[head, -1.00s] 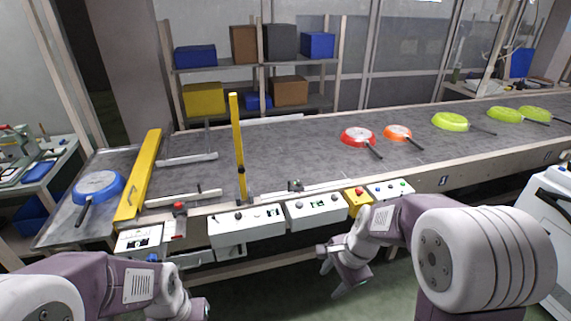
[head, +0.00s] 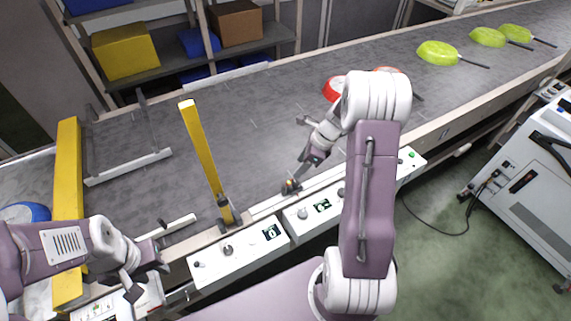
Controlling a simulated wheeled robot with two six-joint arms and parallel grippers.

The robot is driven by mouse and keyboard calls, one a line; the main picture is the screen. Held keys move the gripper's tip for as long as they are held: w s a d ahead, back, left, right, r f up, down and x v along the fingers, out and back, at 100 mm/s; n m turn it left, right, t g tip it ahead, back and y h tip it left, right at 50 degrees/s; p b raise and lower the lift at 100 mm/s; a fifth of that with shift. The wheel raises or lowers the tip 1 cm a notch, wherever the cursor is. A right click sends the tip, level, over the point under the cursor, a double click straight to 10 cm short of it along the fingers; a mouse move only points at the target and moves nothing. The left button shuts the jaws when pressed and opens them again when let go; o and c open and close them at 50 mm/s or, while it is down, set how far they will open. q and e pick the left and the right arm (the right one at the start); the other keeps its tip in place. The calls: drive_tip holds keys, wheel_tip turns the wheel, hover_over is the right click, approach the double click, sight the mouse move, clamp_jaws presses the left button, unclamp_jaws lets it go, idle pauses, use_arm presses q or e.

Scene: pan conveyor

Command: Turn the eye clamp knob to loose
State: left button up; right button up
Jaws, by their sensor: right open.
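A small dark clamp fitting (head: 290,189) with an orange-brown spot sits on the conveyor's near side rail, right of the yellow upright bar. It looks like the eye clamp; its knob is too small to make out, nor can I tell its setting. My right gripper (head: 299,176) is open, pointing down just above and beside this fitting. I cannot tell whether it touches it. My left gripper (head: 137,284) hangs at lower left, near the yellow gate and the front control boxes, apart from the fitting. Its jaws are not clear.
White control boxes (head: 240,260) with knobs and small displays line the conveyor's front. The yellow upright bar (head: 205,150) stands left of the fitting. A red pan (head: 333,88) is partly behind my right arm; green pans (head: 438,53) lie further right. The middle of the belt (head: 250,115) is clear.

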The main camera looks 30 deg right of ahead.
sight(296, 183)
drive_tip(key=shift+m, duration=0.4)
drive_tip(key=f, duration=0.7)
drive_tip(key=shift+s+a+f, duration=0.2)
drive_tip(key=shift+s+f, duration=0.05)
drive_tip(key=shift+s, duration=0.05)
drive_tip(key=shift+w+a+f, duration=0.1)
drive_tip(key=shift+a+f, duration=0.05)
drive_tip(key=shift+f, duration=0.3)
use_arm(q)
drive_tip(key=shift+s, duration=0.65)
use_arm(e)
drive_tip(key=shift+w+f, duration=0.1)
drive_tip(key=shift+w, duration=0.05)
clamp_jaws()
